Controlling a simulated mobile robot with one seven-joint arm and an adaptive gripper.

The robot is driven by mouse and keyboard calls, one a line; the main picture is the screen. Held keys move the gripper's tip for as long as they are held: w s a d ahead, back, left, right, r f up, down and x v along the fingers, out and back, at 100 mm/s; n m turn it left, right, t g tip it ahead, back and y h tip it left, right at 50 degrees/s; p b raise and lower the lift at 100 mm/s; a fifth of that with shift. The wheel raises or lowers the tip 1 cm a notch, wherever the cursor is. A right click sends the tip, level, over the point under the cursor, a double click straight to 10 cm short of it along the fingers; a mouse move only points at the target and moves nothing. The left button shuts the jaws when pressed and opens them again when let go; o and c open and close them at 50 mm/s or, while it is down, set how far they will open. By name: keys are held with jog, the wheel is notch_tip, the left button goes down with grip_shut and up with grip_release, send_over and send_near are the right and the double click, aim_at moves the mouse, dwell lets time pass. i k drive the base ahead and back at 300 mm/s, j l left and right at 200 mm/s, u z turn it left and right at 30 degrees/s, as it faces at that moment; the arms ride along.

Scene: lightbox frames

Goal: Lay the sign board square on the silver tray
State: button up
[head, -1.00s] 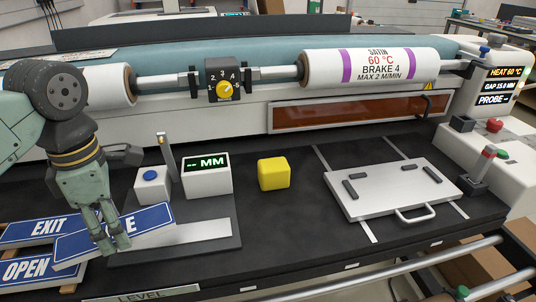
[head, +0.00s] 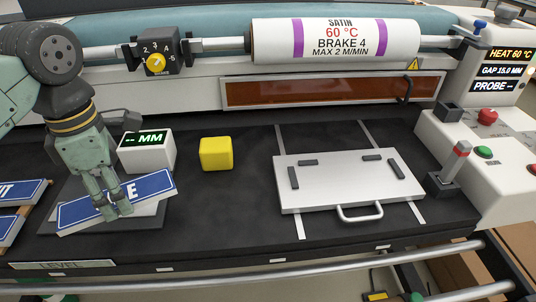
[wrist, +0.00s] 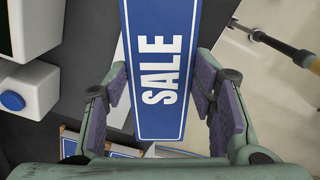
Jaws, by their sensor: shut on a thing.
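My gripper (head: 113,205) is shut on the blue sign board (head: 72,214), at the left of the head view. In the wrist view the white-bordered board (wrist: 158,120) reads SALE and lies between the two purple-padded fingers. In the head view the fingers hide its middle letters, and its right end is higher in the picture than its left. It appears held above the gauge's grey plate. The silver tray (head: 345,190) lies to the right on the black bench, with several dark bars on top and a handle at its front. It holds no sign.
A yellow block (head: 216,154) stands between my gripper and the tray. The white MM readout box (head: 148,152) is just behind the board. A red-tipped lever (head: 452,165) stands right of the tray. More blue signs (head: 20,192) lie at far left.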

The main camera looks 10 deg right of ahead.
aim_at(347, 176)
jog(key=l+u, duration=0.1)
jog(key=l, duration=0.55)
jog(key=k+l+u, duration=0.15)
jog(key=l, duration=0.45)
jog(key=l+u, duration=0.1)
jog(key=l, duration=0.55)
